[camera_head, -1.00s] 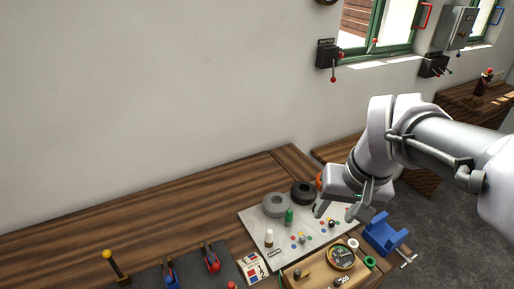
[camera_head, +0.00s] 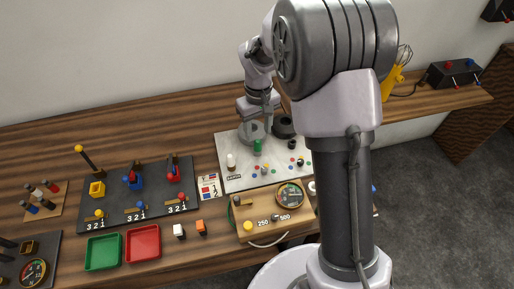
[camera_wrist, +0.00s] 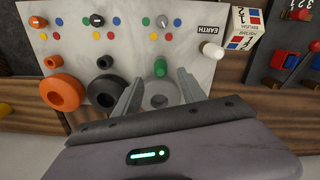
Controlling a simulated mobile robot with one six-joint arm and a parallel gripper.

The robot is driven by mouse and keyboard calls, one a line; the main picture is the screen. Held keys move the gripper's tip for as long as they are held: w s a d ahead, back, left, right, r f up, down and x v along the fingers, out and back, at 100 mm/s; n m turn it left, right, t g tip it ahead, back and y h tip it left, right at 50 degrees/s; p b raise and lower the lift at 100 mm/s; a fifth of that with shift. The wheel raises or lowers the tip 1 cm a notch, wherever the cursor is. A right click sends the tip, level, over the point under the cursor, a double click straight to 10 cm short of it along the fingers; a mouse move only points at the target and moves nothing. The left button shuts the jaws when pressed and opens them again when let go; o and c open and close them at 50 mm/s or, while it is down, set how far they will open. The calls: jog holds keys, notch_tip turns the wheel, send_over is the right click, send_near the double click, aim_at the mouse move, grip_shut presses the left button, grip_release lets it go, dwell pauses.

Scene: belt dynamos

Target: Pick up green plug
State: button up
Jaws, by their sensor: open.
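The green plug (camera_head: 257,147) stands upright on the pale marble board (camera_head: 233,183) in the head view. In the wrist view the green plug (camera_wrist: 160,68) shows just beyond the space between my fingertips. My gripper (camera_head: 257,120) is open and empty, above the grey ring at the back of the board. In the wrist view the gripper (camera_wrist: 160,78) has one finger on each side of the grey ring (camera_wrist: 160,101). Whether either finger touches anything cannot be told.
A white plug (camera_wrist: 212,50) stands beside the EARTH label. A black ring (camera_wrist: 106,91) and an orange ring (camera_wrist: 63,92) lie left of the gripper in the wrist view. A wooden meter box (camera_head: 262,216) sits in front of the board. My arm hides the board's right side.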

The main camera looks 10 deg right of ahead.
aim_at(258, 141)
notch_tip(258, 141, down, 6)
jog(key=shift+r+b, duration=0.15)
jog(key=shift+b, duration=1.05)
jog(key=shift+s+r, duration=0.1)
jog(key=shift+r, duration=0.05)
jog(key=shift+c, duration=0.7)
grip_shut()
